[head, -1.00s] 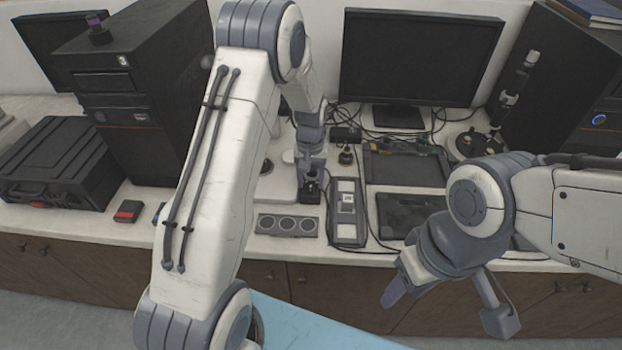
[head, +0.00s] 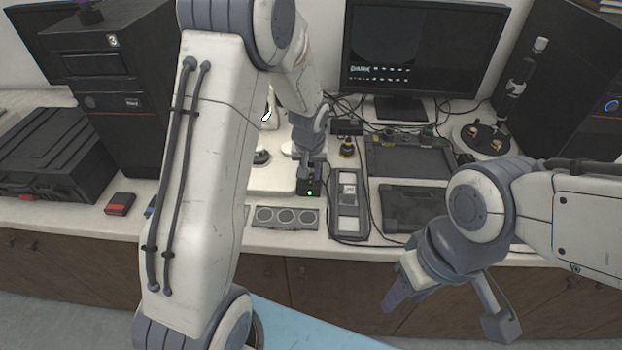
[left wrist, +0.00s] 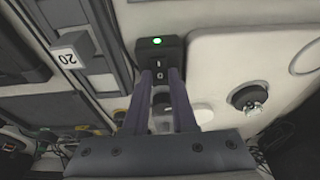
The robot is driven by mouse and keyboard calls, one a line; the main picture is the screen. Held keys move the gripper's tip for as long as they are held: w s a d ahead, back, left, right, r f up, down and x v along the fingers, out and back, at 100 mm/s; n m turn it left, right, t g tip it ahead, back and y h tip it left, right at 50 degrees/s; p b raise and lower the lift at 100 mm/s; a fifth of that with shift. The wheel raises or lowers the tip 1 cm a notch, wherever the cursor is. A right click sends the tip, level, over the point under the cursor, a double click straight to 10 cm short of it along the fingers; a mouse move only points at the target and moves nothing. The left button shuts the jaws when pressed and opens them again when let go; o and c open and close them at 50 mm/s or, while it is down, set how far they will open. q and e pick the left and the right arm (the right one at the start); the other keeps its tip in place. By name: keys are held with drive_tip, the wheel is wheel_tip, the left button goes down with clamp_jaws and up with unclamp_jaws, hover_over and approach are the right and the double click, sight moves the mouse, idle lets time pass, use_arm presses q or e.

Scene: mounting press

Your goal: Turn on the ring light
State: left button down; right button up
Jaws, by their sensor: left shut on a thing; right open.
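A small black switch box (head: 313,188) stands on the bench, left of a long grey panel. A green lamp on it is lit. In the left wrist view, the switch box (left wrist: 158,50) shows the green lamp above the marks I and O. My left gripper (head: 309,170) is shut on the switch at the front of this box; its fingers (left wrist: 162,85) partly hide it. A bright white piece (head: 267,115) shows behind my left arm; I cannot tell whether it is the ring light. My right gripper (head: 440,305) is open and empty in front of the bench.
A grey block with three round recesses (head: 286,217) and the long grey panel (head: 348,205) lie close to the switch box. A monitor (head: 425,50) behind shows white icons. Cables and a dark tray (head: 410,160) crowd the bench to the right.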

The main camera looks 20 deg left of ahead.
idle(0.3)
use_arm(q)
drive_tip(key=c, duration=0.7)
unclamp_jaws()
drive_tip(key=shift+r, duration=0.1)
drive_tip(key=v, duration=1)
drive_tip(key=shift+s+r, duration=0.15)
drive_tip(key=shift+s, duration=0.05)
